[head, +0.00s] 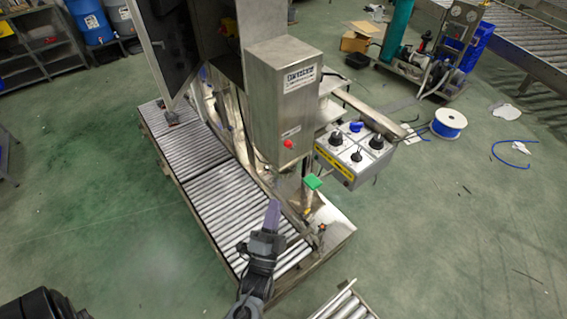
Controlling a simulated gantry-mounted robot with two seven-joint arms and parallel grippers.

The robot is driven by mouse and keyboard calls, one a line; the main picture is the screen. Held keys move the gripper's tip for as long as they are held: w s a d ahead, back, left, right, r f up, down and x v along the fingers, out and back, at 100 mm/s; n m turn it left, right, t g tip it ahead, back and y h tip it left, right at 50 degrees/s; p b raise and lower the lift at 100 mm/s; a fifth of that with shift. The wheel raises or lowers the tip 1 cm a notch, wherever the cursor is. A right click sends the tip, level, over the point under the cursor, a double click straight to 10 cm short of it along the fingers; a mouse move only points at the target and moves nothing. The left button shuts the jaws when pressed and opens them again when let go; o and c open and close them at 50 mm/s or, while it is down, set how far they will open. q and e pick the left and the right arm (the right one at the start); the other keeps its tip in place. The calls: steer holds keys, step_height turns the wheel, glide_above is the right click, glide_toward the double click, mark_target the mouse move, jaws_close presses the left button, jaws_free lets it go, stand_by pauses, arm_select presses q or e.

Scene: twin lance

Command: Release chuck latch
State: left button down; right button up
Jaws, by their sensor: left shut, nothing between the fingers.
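My left gripper (272,212) is shut and empty, its purple-grey fingers pointing up and away over the near end of the roller conveyor. Ahead and to the right of it is a small green tab (313,182) at the foot of the steel machine (280,105). A dark knob with an orange mark (322,228) sits lower on the machine's base. The gripper appears apart from both. I cannot tell which part is the chuck latch. My right gripper is not in view.
A control box (350,155) with black and blue knobs juts out right of the machine. The roller conveyor (205,175) runs along its left side. Another roller section (345,305) lies at the bottom. Green floor is open on the left and right.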

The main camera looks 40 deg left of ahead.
arm_select(q)
steer(key=shift+w+a+r, duration=0.1)
stand_by(0.3)
steer(key=p, duration=0.1)
glide_toward(291, 146)
steer(key=x, duration=0.6)
steer(key=shift+a, duration=0.45)
steer(key=shift+r, duration=0.1)
